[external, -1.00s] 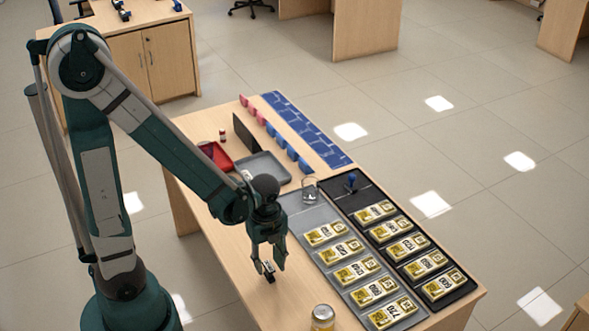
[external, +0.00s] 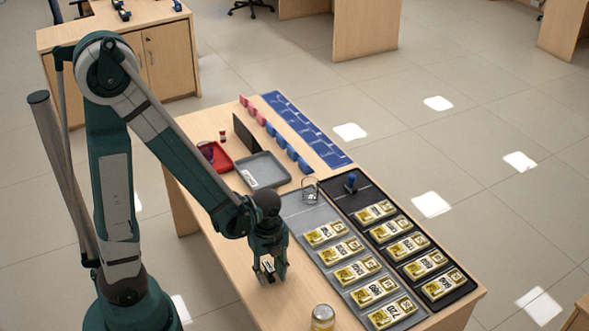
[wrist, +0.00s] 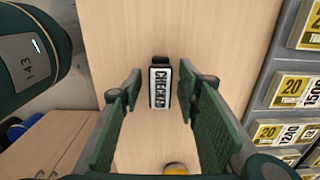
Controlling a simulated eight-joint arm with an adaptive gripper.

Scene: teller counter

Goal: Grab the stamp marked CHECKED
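The stamp marked CHECKED (wrist: 160,88) is a small dark block with a white label, on or just above the wooden counter. In the wrist view it lies between my fingers, with a gap on each side. My gripper (wrist: 160,95) is open around it, and neither finger appears to touch it. In the external view my gripper (external: 271,271) points down, low over the counter's near left part, and the stamp (external: 268,267) shows only partly between the fingers.
Grey and black trays with several yellow-labelled blocks (external: 349,250) lie to the right. A gold-lidded jar (external: 322,318) stands at the counter's front. A red tray (external: 226,166) and a grey tray (external: 286,174) lie farther back, near a dark upright panel (external: 244,133).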

